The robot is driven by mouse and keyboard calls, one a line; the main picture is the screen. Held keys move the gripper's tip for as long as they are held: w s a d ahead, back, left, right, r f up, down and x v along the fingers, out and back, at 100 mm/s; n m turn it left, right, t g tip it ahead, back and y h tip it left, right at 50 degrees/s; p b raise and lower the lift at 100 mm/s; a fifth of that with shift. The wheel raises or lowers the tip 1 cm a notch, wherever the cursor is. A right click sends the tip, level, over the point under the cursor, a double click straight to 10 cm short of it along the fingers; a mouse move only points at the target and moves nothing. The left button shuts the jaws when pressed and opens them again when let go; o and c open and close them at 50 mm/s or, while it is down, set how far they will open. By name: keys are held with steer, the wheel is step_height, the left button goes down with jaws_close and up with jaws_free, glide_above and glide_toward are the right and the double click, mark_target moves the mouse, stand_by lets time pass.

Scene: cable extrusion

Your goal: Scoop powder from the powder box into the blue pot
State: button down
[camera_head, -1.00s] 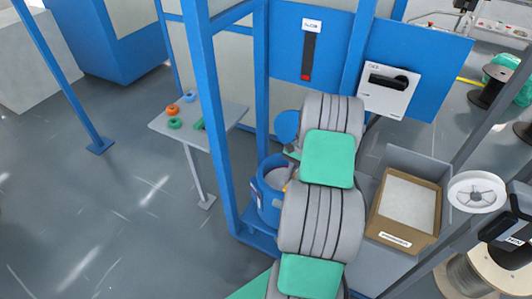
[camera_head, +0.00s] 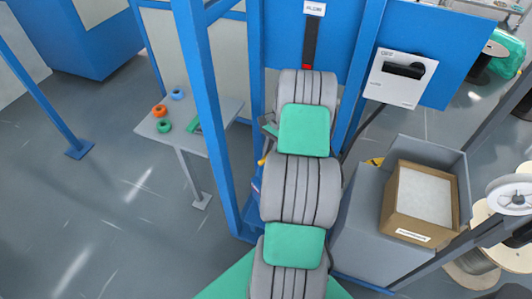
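The powder box (camera_head: 400,226) is an open brown cardboard box with a white label on its front. White powder (camera_head: 425,194) fills it to near the rim. It stands at the right in a grey bin, to the right of my arm. The blue pot is almost wholly hidden behind my grey and green arm, at the foot of the blue frame. My arm rises through the middle of the picture and covers its own end. Small dark parts and a yellow bit show at the arm's left edge. I cannot make out my gripper's fingers or anything held.
A blue frame post (camera_head: 204,110) stands just left of my arm. A white switch panel (camera_head: 399,78) is at the upper right. A small grey table (camera_head: 217,112) with tape rolls stands at the left. Cable spools stand at the far right. Open floor lies at the left.

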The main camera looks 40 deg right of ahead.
steer(key=shift+d+f+b, duration=0.1)
steer(key=shift+f+b, duration=0.4)
steer(key=shift+f, duration=0.45)
steer(key=s+d+f+n+t+y+b, duration=0.1)
steer(key=s+f+n+t+y+b, duration=0.2)
steer(key=s+t+b, duration=0.6)
steer(key=shift+f+t, duration=1.2)
steer(key=shift+t, duration=1)
